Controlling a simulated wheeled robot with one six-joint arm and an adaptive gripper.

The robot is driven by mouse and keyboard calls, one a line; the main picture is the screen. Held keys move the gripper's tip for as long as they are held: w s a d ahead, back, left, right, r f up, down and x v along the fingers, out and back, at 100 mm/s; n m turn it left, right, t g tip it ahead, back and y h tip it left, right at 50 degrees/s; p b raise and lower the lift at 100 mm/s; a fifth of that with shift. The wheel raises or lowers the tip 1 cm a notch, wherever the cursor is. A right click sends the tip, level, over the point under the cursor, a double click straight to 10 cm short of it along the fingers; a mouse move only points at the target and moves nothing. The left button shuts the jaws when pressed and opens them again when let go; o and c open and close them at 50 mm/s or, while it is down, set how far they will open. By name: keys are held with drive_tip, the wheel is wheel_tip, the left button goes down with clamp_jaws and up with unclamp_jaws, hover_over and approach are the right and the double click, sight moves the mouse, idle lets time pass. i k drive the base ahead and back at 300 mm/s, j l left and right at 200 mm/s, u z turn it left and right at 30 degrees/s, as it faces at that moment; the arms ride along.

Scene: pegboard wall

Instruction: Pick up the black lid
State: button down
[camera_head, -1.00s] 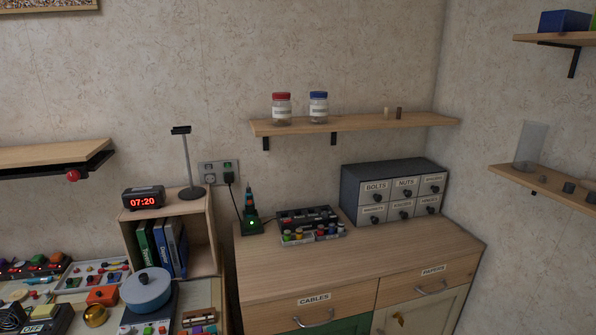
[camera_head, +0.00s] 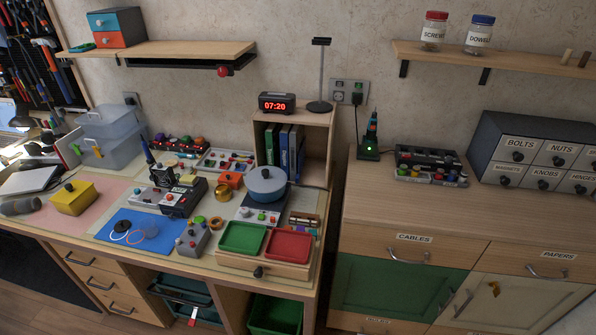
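I cannot pick out the black lid with certainty. A small dark round piece (camera_head: 122,226) lies on the blue mat (camera_head: 160,240) on the workbench at the left, too small to identify. A blue-grey pot (camera_head: 266,187) with a dark knob on top stands on a grey unit (camera_head: 261,213) near the middle of the bench. A yellow box (camera_head: 74,201) with a dark knob sits farther left. My gripper is not in view.
A green tray (camera_head: 241,238) and a red tray (camera_head: 288,247) sit at the bench's front right. Electronics and small parts crowd the bench. The cabinet top (camera_head: 400,207) at right is largely clear in front. A shelf (camera_head: 170,52) overhangs the bench.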

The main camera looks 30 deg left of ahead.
sight(121, 226)
drive_tip(key=k+j, duration=0.4)
drive_tip(key=k+j+u, duration=0.2)
drive_tip(key=u, duration=1.35)
drive_tip(key=i+l, duration=0.1)
drive_tip(key=i, duration=0.2)
drive_tip(key=i+l, duration=0.1)
drive_tip(key=i, duration=0.2)
drive_tip(key=i+l+u, duration=0.2)
drive_tip(key=i+u, duration=0.25)
drive_tip(key=i+l+u, duration=0.4)
drive_tip(key=u, duration=0.4)
drive_tip(key=k+j, duration=0.05)
drive_tip(key=j, duration=0.05)
